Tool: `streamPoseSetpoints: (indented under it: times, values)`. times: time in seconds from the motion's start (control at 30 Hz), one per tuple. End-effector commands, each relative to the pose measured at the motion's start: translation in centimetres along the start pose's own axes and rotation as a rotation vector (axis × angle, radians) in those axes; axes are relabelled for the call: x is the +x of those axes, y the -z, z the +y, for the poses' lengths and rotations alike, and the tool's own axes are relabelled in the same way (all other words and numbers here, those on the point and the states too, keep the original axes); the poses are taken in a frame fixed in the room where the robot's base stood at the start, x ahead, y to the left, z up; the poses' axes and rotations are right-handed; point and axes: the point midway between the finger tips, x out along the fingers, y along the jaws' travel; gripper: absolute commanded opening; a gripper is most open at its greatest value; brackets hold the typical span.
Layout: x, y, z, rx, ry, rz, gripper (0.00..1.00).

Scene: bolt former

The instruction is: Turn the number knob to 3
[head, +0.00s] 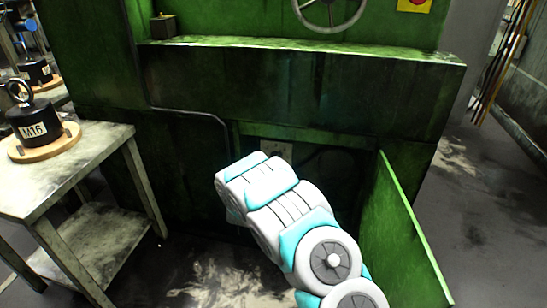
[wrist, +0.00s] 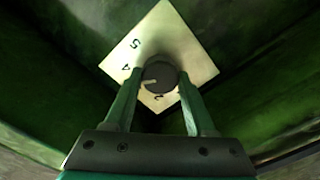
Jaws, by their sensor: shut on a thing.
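The number knob (wrist: 162,72) is a dark round knob on a pale square plate (wrist: 185,40), which appears as a diamond in the wrist view. The digits 5, 4 and 2 show on the plate; the left finger hides the part between 4 and 2. A light pointer mark on the knob faces left and slightly down, toward that hidden part. My gripper (wrist: 160,77) is shut on the knob, one green finger on each side. In the head view the plate (head: 277,150) shows partly inside the recess, and my arm hides the knob and gripper.
The green machine (head: 300,85) surrounds the recess. Its open door panel (head: 400,225) stands to the right of my arm. A metal table (head: 85,165) with an M16 weight (head: 33,128) stands at left. A handwheel (head: 331,12) is above.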

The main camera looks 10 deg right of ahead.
Motion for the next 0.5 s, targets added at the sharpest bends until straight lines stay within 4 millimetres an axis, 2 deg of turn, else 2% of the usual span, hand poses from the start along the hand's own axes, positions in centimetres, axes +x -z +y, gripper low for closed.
streamPoseSetpoints:
  times: [0.5]
  values:
    - [0.04, 0.24, 0.00, -0.415, 0.000, 0.002, 0.00]
